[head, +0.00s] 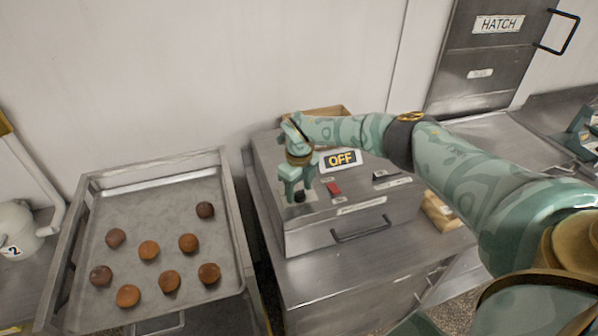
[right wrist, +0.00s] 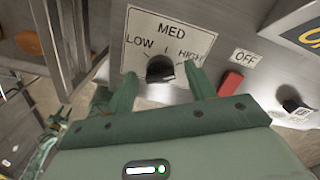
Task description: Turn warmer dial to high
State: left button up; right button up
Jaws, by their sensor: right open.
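The warmer (head: 335,222) is a grey metal box on a steel counter, with a lit display (head: 341,160) reading OFF. Its black dial (right wrist: 160,68) sits on a white plate (right wrist: 178,28) marked LOW, MED and HIGH in the right wrist view. In the head view the dial (head: 300,196) shows just under my right gripper (head: 298,191). My right gripper is open, pointing down, with one finger on each side of the dial in the wrist view. I cannot tell whether the fingers touch it, nor which mark it points to.
A red switch (head: 334,189) sits right of the dial, with a dark control (head: 386,176) further right. A front handle (head: 358,230) sticks out below. A tray (head: 98,222) of several brown buns stands left. A hatch (head: 487,58) is at the back right.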

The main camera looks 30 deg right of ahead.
notch_tip(320, 180, up, 16)
jog(key=b, duration=0.1)
jog(key=shift+f, duration=0.15)
jog(key=shift+a+f, duration=0.1)
